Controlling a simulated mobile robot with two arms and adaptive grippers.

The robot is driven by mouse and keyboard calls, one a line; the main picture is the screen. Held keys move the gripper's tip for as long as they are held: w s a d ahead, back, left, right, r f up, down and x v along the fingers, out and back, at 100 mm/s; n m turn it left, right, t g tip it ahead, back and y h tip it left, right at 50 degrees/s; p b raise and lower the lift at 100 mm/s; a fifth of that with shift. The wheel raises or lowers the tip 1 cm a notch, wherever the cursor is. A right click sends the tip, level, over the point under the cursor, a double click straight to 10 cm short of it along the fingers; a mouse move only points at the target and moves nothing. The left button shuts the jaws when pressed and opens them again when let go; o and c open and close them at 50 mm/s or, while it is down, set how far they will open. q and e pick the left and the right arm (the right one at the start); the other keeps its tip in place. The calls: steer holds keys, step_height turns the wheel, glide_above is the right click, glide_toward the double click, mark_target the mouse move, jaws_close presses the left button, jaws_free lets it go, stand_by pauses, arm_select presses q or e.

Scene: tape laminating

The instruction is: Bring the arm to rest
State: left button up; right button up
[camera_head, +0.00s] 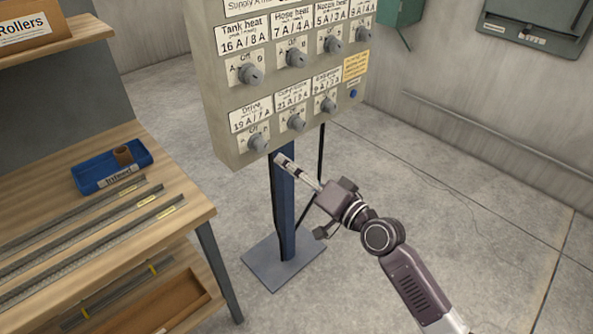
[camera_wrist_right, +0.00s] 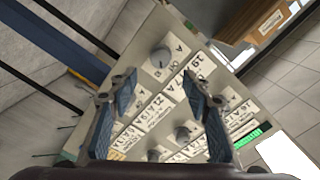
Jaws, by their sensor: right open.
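My right arm comes in from the lower right of the head view. Its gripper (camera_head: 287,163) is in front of the blue post, just below the lower edge of the grey control panel (camera_head: 222,100). In the right wrist view the two blue-padded fingers of the right gripper (camera_wrist_right: 165,95) stand wide apart with nothing between them. The panel (camera_wrist_right: 145,58) with its knobs and labels shows behind the fingers, tilted in the picture. I cannot tell whether the gripper touches the panel. My left gripper is not in view.
A wooden workbench (camera_head: 185,215) stands at the left, holding a blue tray (camera_head: 96,178) with a brown roll and several metal strips. The panel's blue post (camera_head: 284,215) stands on a floor plate (camera_head: 258,268). Concrete floor (camera_head: 440,150) is clear to the right.

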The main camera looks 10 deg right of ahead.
steer(key=shift+v, duration=0.8)
steer(key=s+d+f+g+h, duration=0.1)
steer(key=d+f+h, duration=0.15)
steer(key=f, duration=0.85)
steer(key=d+f+g+h, duration=0.15)
steer(key=d+f, duration=0.25)
steer(key=f, duration=0.7)
steer(key=s+d+f+n+g+h, duration=0.1)
steer(key=s+d+f+g+h, duration=0.15)
steer(key=s+f, duration=0.6)
steer(key=s+d+f+g+h, duration=0.1)
steer(key=s+d+f, duration=0.25)
steer(key=f, duration=0.95)
steer(key=s+d+f+n+g+h, duration=0.1)
steer(key=s+f, duration=0.5)
steer(key=s, duration=0.7)
steer(key=s+d+f+n+g, duration=0.1)
steer(key=s+f+g, duration=0.3)
steer(key=s, duration=0.9)
steer(key=s+d+f+n+g+h, duration=0.1)
steer(key=s+f+n+g, duration=0.1)
steer(key=s+f, duration=0.7)
steer(key=s+n, duration=0.1)
steer(key=s, duration=0.4)
steer(key=shift+d+f+g+h, duration=0.3)
steer(key=shift+d+h, duration=0.05)
steer(key=shift+d, duration=0.05)
